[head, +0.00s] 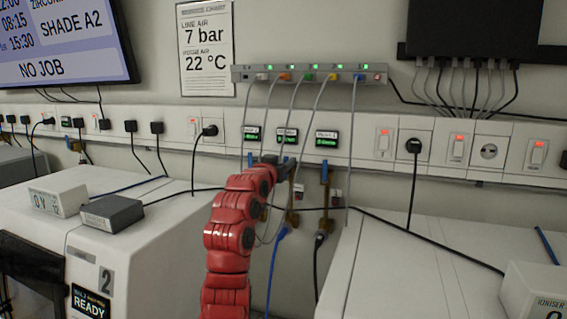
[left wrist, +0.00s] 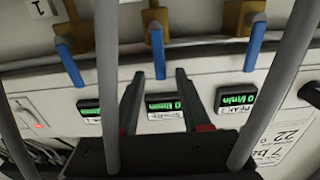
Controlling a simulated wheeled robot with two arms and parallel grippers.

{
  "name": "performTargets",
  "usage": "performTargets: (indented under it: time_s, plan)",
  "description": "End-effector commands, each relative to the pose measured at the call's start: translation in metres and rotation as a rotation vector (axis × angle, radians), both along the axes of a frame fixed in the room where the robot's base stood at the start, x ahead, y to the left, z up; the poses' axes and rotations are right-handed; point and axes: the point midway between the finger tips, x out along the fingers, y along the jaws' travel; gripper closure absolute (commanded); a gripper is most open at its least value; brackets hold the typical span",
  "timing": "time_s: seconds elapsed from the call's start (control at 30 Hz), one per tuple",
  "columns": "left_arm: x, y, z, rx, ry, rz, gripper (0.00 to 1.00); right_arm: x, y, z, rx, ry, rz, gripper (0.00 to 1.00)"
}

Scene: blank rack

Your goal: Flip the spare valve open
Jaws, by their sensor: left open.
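Three brass valves with blue levers stand in a row below the wall trunking. The middle valve has its blue lever (left wrist: 157,54) in the left wrist view, above a green display whose upside-down label seems to read spare; the print is small. All three levers point toward their displays. My left gripper (left wrist: 159,76) is open, with its fingertips on either side of the middle lever's tip; I cannot tell whether they touch it. In the head view my left gripper (head: 287,163) is at the middle valve and partly hides it. My right gripper is not in view.
The neighbouring levers (left wrist: 68,64) and (left wrist: 255,46) stand close on both sides. Grey hoses hang from the manifold (head: 310,75) past the valves. White machines (head: 130,235) stand left and right (head: 415,255), with a gap between them holding my arm and cables.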

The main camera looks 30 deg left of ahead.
Motion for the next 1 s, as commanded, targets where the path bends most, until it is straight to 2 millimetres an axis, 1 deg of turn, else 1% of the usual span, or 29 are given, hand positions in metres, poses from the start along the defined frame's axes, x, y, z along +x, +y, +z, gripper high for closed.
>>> performTargets:
  time_s: [0.13, 0.23, 0.37, 0.4, 0.47, 0.5, 0.7, 0.83, 1.0]
  plan:
    - [-0.016, -0.002, -0.003, 0.003, -0.004, 0.003, 0.53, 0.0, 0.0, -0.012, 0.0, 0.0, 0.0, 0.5]
    - [-0.034, -0.007, -0.005, 0.004, -0.004, 0.002, 0.53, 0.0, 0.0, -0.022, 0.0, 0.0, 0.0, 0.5]
    - [-0.063, -0.014, -0.005, 0.006, -0.007, 0.003, 0.53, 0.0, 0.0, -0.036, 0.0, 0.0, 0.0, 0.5]
    - [-0.072, -0.016, -0.004, 0.008, -0.006, 0.003, 0.53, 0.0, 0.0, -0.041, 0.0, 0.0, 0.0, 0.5]
    - [-0.086, -0.019, -0.005, 0.007, -0.005, 0.005, 0.53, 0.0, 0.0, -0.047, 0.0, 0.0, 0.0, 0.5]
    - [-0.097, -0.022, -0.004, 0.008, -0.006, 0.003, 0.53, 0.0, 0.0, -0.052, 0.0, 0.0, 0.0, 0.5]
    - [-0.14, -0.032, -0.004, 0.004, -0.004, 0.004, 0.53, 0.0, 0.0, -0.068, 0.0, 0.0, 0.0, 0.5]
    - [-0.157, -0.037, -0.001, 0.004, -0.005, 0.001, 0.53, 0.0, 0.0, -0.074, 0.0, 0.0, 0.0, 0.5]
    - [-0.166, -0.04, -0.001, 0.001, -0.001, 0.001, 0.53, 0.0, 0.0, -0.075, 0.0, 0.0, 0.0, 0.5]
